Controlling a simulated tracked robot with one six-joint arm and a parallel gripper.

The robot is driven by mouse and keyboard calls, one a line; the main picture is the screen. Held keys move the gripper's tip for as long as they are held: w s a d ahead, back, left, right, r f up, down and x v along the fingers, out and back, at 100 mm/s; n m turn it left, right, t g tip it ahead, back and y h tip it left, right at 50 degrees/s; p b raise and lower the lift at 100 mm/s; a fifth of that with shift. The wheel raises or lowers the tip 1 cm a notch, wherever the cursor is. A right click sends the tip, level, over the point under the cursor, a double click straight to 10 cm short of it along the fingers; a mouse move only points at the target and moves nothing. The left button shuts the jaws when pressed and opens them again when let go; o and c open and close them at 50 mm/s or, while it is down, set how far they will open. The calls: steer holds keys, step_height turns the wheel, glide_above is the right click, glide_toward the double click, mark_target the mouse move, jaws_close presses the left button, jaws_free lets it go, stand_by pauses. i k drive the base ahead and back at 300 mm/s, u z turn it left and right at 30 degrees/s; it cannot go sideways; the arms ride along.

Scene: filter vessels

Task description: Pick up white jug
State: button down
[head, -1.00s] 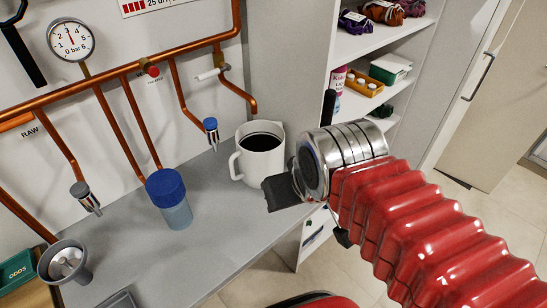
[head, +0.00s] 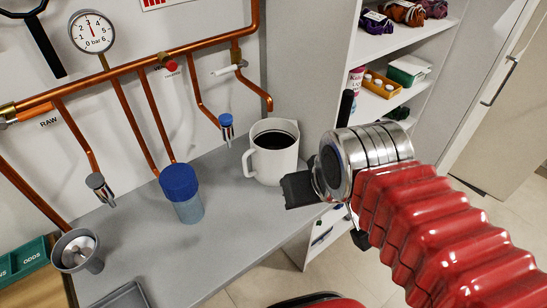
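The white jug (head: 273,158) stands upright on the grey counter near its right end, holding a dark liquid. Its handle is on its left side. My gripper (head: 300,190) is at the jug's lower right, at the end of my red-sleeved arm. I cannot tell whether the finger touches the jug or how wide the gripper is.
A blue-lidded container (head: 183,195) stands left of the jug on the counter (head: 225,225). Copper pipes (head: 150,50) with taps run along the wall; a blue-tipped tap (head: 227,128) hangs left of the jug. A grey funnel vessel (head: 78,252) is far left. Shelves (head: 400,95) stand behind right.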

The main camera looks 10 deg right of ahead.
mark_target(275, 141)
steer(key=u, duration=0.2)
steer(key=k, duration=0.65)
steer(key=u, duration=0.6)
steer(key=k, duration=0.7)
steer(key=u, duration=0.05)
steer(key=i, duration=0.95)
steer(key=u, duration=0.5)
